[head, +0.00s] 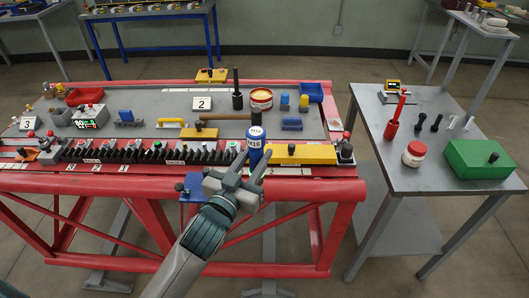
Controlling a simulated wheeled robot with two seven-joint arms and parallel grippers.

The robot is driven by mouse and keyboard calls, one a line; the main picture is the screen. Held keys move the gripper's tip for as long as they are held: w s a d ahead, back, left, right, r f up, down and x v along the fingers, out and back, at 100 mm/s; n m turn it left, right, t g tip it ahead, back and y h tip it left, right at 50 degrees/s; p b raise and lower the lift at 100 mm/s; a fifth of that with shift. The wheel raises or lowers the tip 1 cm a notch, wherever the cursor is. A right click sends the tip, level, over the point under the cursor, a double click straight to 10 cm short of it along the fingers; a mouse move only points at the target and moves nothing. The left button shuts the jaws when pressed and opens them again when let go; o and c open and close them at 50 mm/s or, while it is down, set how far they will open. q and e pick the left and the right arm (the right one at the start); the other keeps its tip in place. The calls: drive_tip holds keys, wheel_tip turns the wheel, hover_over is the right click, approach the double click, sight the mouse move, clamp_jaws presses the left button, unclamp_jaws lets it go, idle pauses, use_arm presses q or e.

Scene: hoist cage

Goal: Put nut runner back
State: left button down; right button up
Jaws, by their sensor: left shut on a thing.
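My left gripper (250,168) is at the front edge of the red bench. It is shut on a blue upright cylinder with a white band marked M16 (255,143), which seems to be the nut runner. The cylinder's lower part is hidden by the fingers. It stands out in front of the row of black holders (150,154), just left of a long yellow block (300,154). I cannot tell whether its bottom touches anything. My right gripper is not in view.
On the bench are a black cup with a dark rod (237,100), an orange-rimmed tin (261,99), a hammer (222,117) and a blue bin (309,92). A grey side table (440,144) at right holds a green box (484,160) and a white-red jar (415,154).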

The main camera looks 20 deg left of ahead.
use_arm(q)
drive_tip(key=shift+s+a+f+n+y+b, duration=0.15)
drive_tip(key=shift+s+a+n+y+b, duration=0.1)
drive_tip(key=shift+s+a+n+y, duration=0.25)
drive_tip(key=shift+s+a+f+n+y+b, duration=0.2)
drive_tip(key=shift+s+a+n+y, duration=0.1)
drive_tip(key=shift+s+a+y, duration=0.35)
drive_tip(key=shift+d, duration=0.1)
drive_tip(key=shift+s+r, duration=0.1)
drive_tip(key=shift+s, duration=0.05)
